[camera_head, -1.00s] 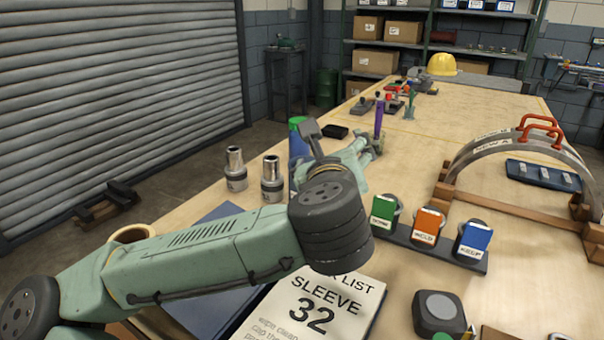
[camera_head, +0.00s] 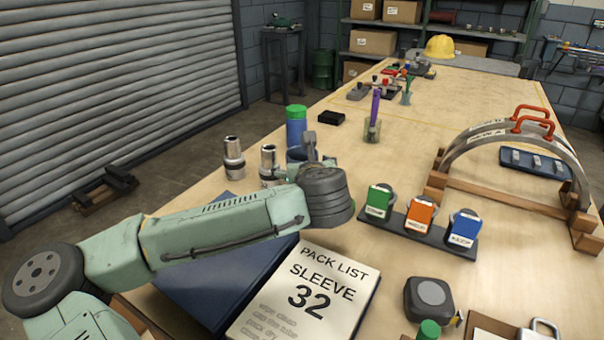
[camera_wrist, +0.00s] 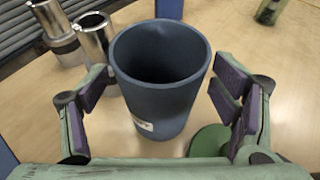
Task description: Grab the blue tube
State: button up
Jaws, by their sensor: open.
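A dark blue open-topped tube (camera_wrist: 155,105) with a white label stands upright between the fingers of my gripper (camera_wrist: 165,88) in the wrist view. My gripper is open, with purple-padded fingers on either side and apparent gaps to the tube. In the head view the dark blue tube (camera_head: 295,155) is mostly hidden behind my arm, and my fingers are largely hidden too. A brighter blue tube with a green cap (camera_head: 296,125) stands just behind it. A blue upright piece also shows at the top of the wrist view (camera_wrist: 169,8).
Two metal sockets (camera_head: 233,158) (camera_head: 269,165) stand close on the left. A green disc (camera_wrist: 209,140) lies by the right finger. A rack of green, orange and blue tags (camera_head: 420,217) is to the right. A pack list (camera_head: 305,290) lies in front.

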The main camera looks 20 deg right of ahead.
jog(key=shift+w+f, duration=0.3)
jog(key=shift+w, duration=0.2)
jog(key=c, duration=1.3)
